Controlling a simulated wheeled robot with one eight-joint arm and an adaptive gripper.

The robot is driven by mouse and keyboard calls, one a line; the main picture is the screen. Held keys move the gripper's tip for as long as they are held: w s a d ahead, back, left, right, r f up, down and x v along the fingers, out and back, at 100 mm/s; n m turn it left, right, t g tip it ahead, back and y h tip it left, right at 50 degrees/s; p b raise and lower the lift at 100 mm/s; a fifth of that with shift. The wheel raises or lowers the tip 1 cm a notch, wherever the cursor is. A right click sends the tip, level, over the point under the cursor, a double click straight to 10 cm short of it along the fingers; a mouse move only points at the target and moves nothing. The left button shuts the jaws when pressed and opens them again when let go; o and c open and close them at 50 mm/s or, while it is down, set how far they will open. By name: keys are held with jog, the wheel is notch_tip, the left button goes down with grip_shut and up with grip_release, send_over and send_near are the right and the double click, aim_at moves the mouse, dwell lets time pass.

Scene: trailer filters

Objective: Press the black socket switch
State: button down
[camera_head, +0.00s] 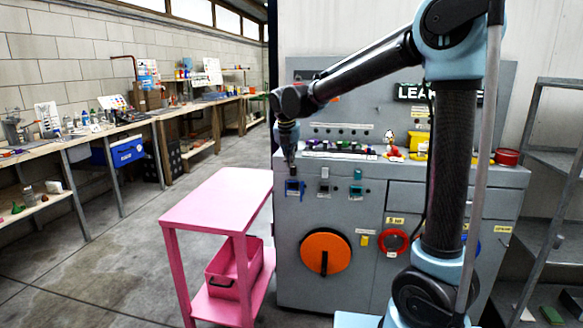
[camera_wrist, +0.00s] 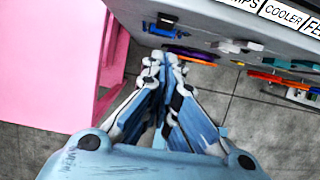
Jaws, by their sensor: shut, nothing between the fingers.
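My gripper (camera_head: 291,168) is shut and empty, pointing down in front of the left part of the grey machine front. It also shows in the wrist view (camera_wrist: 163,62), with its fingertips together. A blue-and-dark socket or switch (camera_head: 294,188) sits on the front just below the fingertips. In the wrist view a blue fitting with a dark part (camera_wrist: 172,27) lies just beyond the fingertips, with a gap visible. Two more small fittings, a greyish one (camera_head: 324,187) and a teal one (camera_head: 356,190), are to the right. I cannot tell which is the black socket switch.
A pink cart (camera_head: 217,198) stands close on the left, with a pink bin (camera_head: 222,284) on its lower shelf. An orange disc (camera_head: 326,252) and a red ring (camera_head: 396,242) are lower on the machine. Open floor lies further left.

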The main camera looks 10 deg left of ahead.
jog(key=w+v, duration=0.1)
jog(key=v, duration=0.6)
jog(key=shift+w+r, duration=0.2)
jog(key=shift+r, duration=0.2)
jog(key=s+d+f+m, duration=0.25)
jog(key=d+m, duration=0.35)
jog(key=d, duration=0.3)
jog(key=s+d+f+m+g, duration=0.15)
jog(key=s+d+m, duration=0.3)
jog(key=d, duration=0.45)
jog(key=s+d+f+m, duration=0.25)
jog(key=d+m, duration=0.35)
jog(key=d, duration=0.4)
jog(key=s+d+f+m, duration=0.6)
jog(key=s+f+m, duration=0.2)
jog(key=s+m, duration=0.1)
jog(key=s+d+f+m, duration=0.6)
jog(key=s+f+m, duration=0.2)
jog(key=s+m, duration=0.2)
jog(key=shift+s+d+f, duration=0.25)
jog(key=shift+s+d, duration=0.05)
jog(key=shift+d+g, duration=0.1)
jog(key=shift+g, duration=0.15)
